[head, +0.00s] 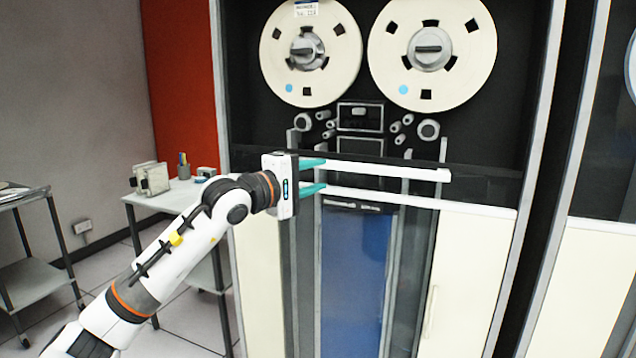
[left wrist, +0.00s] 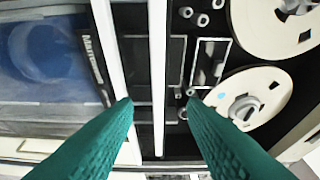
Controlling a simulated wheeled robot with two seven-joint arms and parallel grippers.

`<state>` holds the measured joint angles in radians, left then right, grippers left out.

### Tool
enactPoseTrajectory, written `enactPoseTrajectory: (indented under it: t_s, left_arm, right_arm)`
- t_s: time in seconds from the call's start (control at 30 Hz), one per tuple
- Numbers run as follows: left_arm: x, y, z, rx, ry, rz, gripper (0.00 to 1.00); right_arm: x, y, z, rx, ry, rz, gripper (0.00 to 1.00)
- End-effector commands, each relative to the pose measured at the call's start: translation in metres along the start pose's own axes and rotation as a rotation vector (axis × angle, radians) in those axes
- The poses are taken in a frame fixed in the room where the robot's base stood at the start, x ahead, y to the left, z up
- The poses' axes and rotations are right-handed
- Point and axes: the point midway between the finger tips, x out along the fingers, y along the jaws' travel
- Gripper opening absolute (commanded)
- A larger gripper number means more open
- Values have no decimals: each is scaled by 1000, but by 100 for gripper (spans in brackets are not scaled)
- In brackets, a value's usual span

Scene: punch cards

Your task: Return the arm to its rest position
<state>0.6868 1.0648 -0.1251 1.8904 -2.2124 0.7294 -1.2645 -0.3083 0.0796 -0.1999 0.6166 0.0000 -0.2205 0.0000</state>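My left arm (head: 150,270) reaches in from the lower left in the head view, extended toward a tape cabinet. Its gripper (head: 325,173) has two teal fingers spread apart with nothing between them. In the left wrist view, the two textured fingers of the left gripper (left wrist: 160,101) are also apart and empty, with the cabinet front beyond. In the head view, the fingertips overlap the left ends of two pale horizontal bars (head: 390,172) on the cabinet; whether they touch is unclear. My right gripper is not in view.
The tape cabinet (head: 540,130) carries two large white reels (head: 455,75) and a blue panel (head: 355,270). A pale side table (head: 165,198) with a pen cup (head: 184,168) stands left, behind my arm. A grey cart (head: 45,285) is farther left.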

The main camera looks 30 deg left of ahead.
Motion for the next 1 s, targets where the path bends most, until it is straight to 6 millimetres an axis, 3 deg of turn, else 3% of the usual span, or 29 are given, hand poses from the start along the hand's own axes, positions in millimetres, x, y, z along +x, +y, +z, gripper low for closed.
enactPoseTrajectory:
  t_s: [0.73,0.87,0.97,1.0]
  left_arm:
    - [0,4,0,-26,11,6,38]
    - [18,43,-1,-258,68,57,38]
    - [40,103,-3,-640,125,127,38]
    - [48,133,-4,-829,137,155,38]
  right_arm:
    - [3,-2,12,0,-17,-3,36]
    - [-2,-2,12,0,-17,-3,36]
    - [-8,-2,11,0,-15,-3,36]
    - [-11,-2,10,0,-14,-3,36]
